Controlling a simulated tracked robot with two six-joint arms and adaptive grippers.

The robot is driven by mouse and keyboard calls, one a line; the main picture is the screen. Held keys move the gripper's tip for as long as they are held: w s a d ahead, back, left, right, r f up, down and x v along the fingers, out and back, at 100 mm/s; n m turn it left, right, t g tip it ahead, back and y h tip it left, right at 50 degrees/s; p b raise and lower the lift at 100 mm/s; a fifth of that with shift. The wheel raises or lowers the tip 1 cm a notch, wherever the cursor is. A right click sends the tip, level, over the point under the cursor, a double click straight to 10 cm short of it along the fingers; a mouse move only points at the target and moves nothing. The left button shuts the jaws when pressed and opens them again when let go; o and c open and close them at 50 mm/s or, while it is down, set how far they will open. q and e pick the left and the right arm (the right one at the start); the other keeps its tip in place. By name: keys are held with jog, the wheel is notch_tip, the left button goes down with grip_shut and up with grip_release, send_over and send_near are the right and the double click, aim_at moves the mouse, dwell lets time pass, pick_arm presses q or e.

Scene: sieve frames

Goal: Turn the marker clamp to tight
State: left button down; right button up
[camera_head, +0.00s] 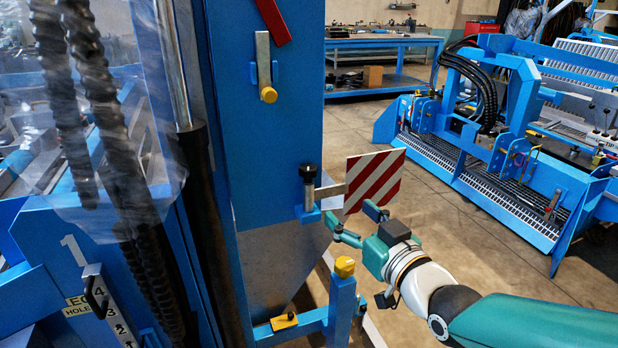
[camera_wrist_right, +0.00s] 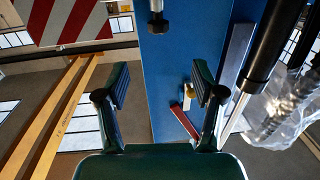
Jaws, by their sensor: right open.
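The marker clamp (camera_head: 309,185) is a black knob on a metal pin, set in a small blue bracket on the edge of the blue frame. A red-and-white striped marker board (camera_head: 374,181) sticks out to its right on a flat grey bar. My right gripper (camera_head: 355,217) is open and empty, below and right of the clamp and just under the board, touching neither as far as I can tell. In the right wrist view the clamp's black knob (camera_wrist_right: 158,26) shows beyond my open fingers (camera_wrist_right: 160,84), near the top middle. My left gripper is out of view.
A yellow-topped blue post (camera_head: 344,267) stands below my right gripper. A grey lever with a yellow knob (camera_head: 268,94) and a red bar (camera_head: 273,20) sit higher on the frame. Plastic-wrapped hoses (camera_head: 113,130) hang left. Open floor (camera_head: 470,240) lies right, before another blue machine (camera_head: 490,150).

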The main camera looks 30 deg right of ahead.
aim_at(313, 172)
jog(key=w+p, duration=0.1)
jog(key=w, duration=0.4)
jog(key=w+d+p, duration=0.1)
jog(key=w+p, duration=0.1)
jog(key=w, duration=0.4)
jog(key=w+d+p, duration=0.1)
jog(key=w+p, duration=0.1)
jog(key=w, duration=0.3)
jog(key=shift+w+d+r, duration=0.15)
jog(key=shift+d+r, duration=0.1)
jog(key=shift+r, duration=0.1)
jog(key=shift+c, duration=0.3)
